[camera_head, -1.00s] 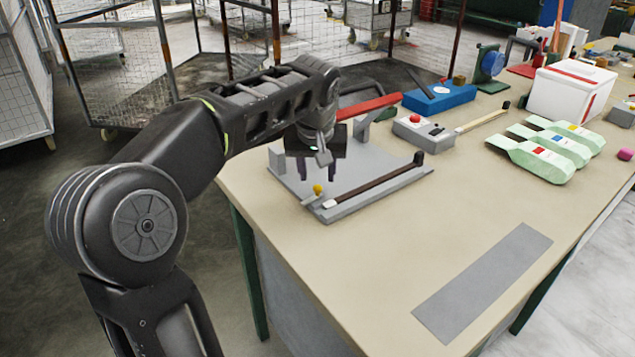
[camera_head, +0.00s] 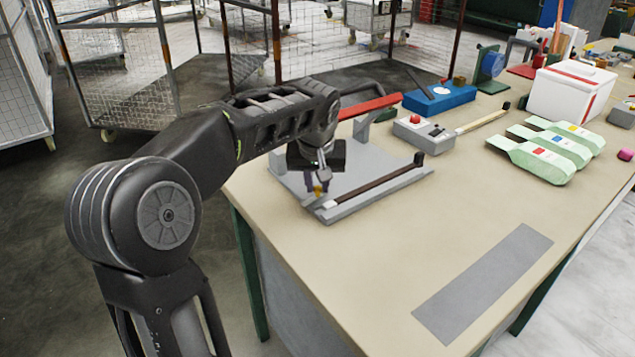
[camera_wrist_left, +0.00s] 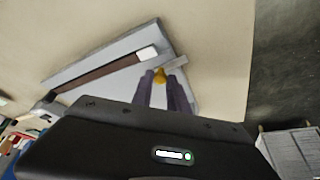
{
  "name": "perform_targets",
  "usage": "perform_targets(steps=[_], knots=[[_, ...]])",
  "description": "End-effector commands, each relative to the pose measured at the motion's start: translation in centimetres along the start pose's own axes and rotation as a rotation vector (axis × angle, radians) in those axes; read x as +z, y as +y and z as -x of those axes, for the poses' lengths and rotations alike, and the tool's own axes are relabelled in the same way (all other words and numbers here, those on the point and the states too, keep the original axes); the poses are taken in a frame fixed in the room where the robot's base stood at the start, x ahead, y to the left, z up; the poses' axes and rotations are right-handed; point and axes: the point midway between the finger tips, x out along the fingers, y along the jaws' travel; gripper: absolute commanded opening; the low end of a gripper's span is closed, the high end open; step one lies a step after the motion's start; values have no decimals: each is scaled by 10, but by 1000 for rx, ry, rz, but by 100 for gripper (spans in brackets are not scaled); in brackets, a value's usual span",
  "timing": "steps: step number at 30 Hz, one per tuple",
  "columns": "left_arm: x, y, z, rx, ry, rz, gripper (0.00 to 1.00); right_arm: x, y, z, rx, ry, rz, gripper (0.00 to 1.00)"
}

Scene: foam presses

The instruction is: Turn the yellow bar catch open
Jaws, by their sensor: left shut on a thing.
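The yellow bar catch shows as a small yellow knob (camera_head: 318,189) at the near left corner of a grey press plate (camera_head: 353,202) on the table. My left gripper (camera_head: 317,187) reaches down over this corner, its dark purple fingers shut on the knob. In the left wrist view the yellow knob (camera_wrist_left: 160,76) sits between the two fingertips (camera_wrist_left: 161,80), close to a short light grey bar (camera_wrist_left: 178,63). A dark bar with a white end (camera_wrist_left: 100,76) lies along the plate beside it. The fingers partly hide the catch in the head view. My right gripper is not in view.
A red-handled lever (camera_head: 370,107) stands at the back of the press. The near tabletop is clear around a flat grey strip (camera_head: 484,283).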

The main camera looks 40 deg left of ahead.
Motion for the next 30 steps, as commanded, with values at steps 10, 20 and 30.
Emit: perform_targets(steps=[10,20,30], knots=[[0,0,0,0,0,0,0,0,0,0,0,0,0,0],[0,-1,1,39,-1,-92,0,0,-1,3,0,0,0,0],[0,-1,0,50,0,-124,20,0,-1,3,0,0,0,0]])
